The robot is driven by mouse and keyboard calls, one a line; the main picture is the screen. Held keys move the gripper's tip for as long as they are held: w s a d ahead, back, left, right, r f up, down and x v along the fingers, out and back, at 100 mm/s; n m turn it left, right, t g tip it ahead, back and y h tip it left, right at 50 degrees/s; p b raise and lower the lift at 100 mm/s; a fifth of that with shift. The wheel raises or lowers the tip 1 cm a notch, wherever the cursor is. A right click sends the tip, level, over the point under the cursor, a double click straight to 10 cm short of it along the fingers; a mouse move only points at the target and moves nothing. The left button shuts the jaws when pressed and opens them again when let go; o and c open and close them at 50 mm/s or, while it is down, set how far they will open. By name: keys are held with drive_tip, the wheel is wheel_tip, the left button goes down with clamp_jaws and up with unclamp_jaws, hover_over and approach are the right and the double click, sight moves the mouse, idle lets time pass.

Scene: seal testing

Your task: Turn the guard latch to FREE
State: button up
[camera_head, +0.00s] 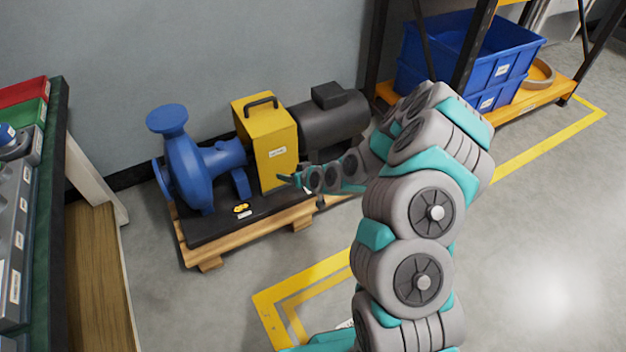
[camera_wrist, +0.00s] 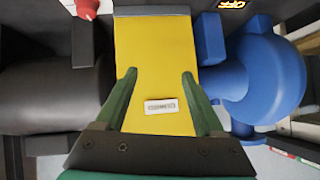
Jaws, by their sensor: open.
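The yellow guard (camera_head: 264,130) is a box with a black handle on top, between the blue pump (camera_head: 192,165) and the dark motor (camera_head: 335,120). It fills the middle of the wrist view (camera_wrist: 155,50), with a small white label (camera_wrist: 161,106) on its face. My gripper (camera_head: 286,179) is at the guard's front; its two green fingers stand apart in the wrist view (camera_wrist: 158,74), with nothing between them. I cannot clearly make out the guard latch or its setting. A small yellow marking (camera_head: 241,208) shows on the black base in front of the pump.
The pump set stands on a wooden pallet (camera_head: 208,262) against the grey wall. A shelf with blue crates (camera_head: 490,65) is behind my arm at right. A bench with bins (camera_head: 20,200) is at left. A small red part (camera_wrist: 86,8) shows at the wrist view's top left.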

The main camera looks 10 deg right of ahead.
drive_tip(key=d+f+t+h, duration=0.1)
drive_tip(key=d+f, duration=0.2)
drive_tip(key=d+f+m+t+h, duration=0.1)
drive_tip(key=d+f, duration=0.2)
drive_tip(key=f, duration=0.1)
drive_tip(key=w+d+f+m+t+h, duration=0.1)
drive_tip(key=d+f, duration=0.2)
drive_tip(key=shift+f+t+b, duration=0.2)
drive_tip(key=shift+t+b, duration=0.1)
drive_tip(key=shift+b, duration=0.05)
drive_tip(key=b+x, duration=0.1)
drive_tip(key=x, duration=0.5)
drive_tip(key=shift+w+f+b, duration=0.15)
drive_tip(key=shift+w+b, duration=0.1)
drive_tip(key=shift+b, duration=0.15)
drive_tip(key=shift+w+f, duration=0.15)
drive_tip(key=shift+w, duration=0.5)
clamp_jaws()
